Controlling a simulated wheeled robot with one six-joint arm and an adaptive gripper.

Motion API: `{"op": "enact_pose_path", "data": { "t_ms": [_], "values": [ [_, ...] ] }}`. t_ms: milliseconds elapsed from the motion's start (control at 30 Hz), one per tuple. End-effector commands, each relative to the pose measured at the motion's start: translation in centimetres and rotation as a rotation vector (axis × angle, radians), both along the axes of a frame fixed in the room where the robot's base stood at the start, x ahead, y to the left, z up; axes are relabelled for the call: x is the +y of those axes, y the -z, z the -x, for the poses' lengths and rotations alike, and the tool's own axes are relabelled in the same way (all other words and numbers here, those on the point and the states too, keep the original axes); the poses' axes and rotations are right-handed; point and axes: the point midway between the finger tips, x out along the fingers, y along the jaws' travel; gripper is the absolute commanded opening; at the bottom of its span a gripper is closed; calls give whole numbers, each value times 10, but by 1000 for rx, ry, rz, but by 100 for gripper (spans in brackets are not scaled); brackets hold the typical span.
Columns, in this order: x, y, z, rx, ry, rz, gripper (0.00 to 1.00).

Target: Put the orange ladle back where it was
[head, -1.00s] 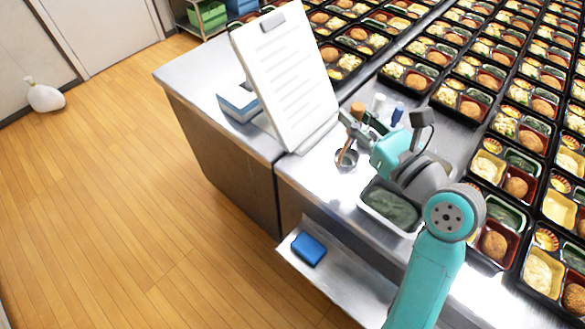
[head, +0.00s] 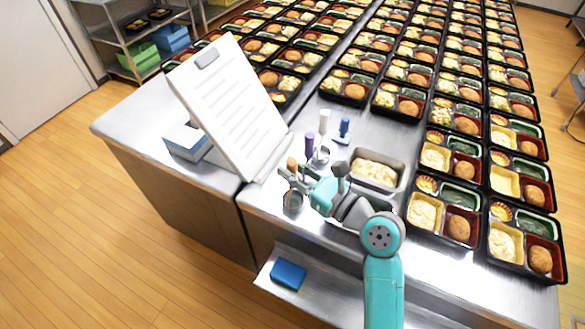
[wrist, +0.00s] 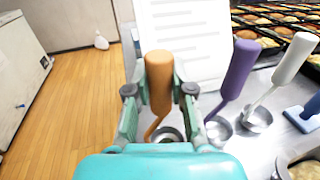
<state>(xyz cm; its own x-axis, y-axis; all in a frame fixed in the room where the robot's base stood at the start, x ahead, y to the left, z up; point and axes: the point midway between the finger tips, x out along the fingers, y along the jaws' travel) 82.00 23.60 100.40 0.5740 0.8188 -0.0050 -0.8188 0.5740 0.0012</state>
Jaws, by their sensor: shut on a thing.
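My gripper (head: 298,178) is shut on the upright orange ladle (head: 292,164), around its handle. In the wrist view the orange handle (wrist: 158,82) stands between the two fingers, its thin shaft curving down toward a round metal cup (wrist: 167,134). The purple ladle (wrist: 239,70) and the white ladle (wrist: 294,60) stand to the right, each in a round metal cup.
A white clipboard stand (head: 228,105) rises behind on the left. A blue-handled tool (head: 343,132) and a steel pan of pale food (head: 376,172) are to the right. Bento trays (head: 440,215) fill the right side. A blue sponge (head: 288,275) lies on the lower shelf.

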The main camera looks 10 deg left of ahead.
Motion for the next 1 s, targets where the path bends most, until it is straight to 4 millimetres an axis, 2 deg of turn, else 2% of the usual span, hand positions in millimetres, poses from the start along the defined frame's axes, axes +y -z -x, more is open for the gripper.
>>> {"op": "enact_pose_path", "data": {
  "t_ms": [367, 400, 467, 833, 1000],
  "values": [
    [0, 3, 0, -1, 0, 0, 0],
    [0, 3, 0, -2, 0, 0, 32],
    [0, 3, 0, -1, 0, 0, 47],
    [0, -1, 0, -2, 0, 0, 47],
    [-17, 0, 10, -1, 5, 1, 47]
  ]
}}
